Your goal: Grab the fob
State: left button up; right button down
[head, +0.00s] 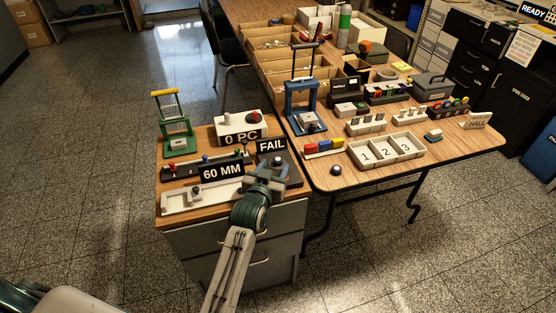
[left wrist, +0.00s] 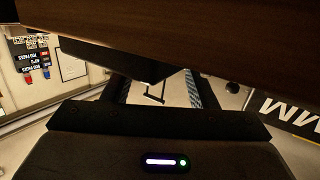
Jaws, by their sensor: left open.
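My left gripper (head: 270,178) is open above the front right part of the wooden cabinet top, close to a dark grey base beside the FAIL sign (head: 271,145). In the left wrist view its two fingers (left wrist: 158,90) stand apart, with a dark shape between and beyond them that I cannot identify. I cannot tell for sure which thing is the fob. A small dark round item (head: 335,171) lies at the near edge of the long table, to the right of the gripper and apart from it. My right gripper is not in view.
The 60 MM sign (head: 221,173) and a white tray (head: 190,199) are left of the gripper. A green press (head: 176,125) and a blue press (head: 303,95) stand behind. The numbered tray (head: 386,150) sits on the long table. A dark brown surface (left wrist: 220,35) fills the wrist view's top.

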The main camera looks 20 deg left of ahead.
aim_at(278, 161)
pick_arm(q)
jog(key=shift+w+f, duration=0.1)
jog(key=shift+w, duration=0.65)
jog(key=shift+w+f, duration=0.1)
jog(key=shift+w, duration=0.3)
jog(key=c, duration=1)
jog(key=shift+c, duration=0.4)
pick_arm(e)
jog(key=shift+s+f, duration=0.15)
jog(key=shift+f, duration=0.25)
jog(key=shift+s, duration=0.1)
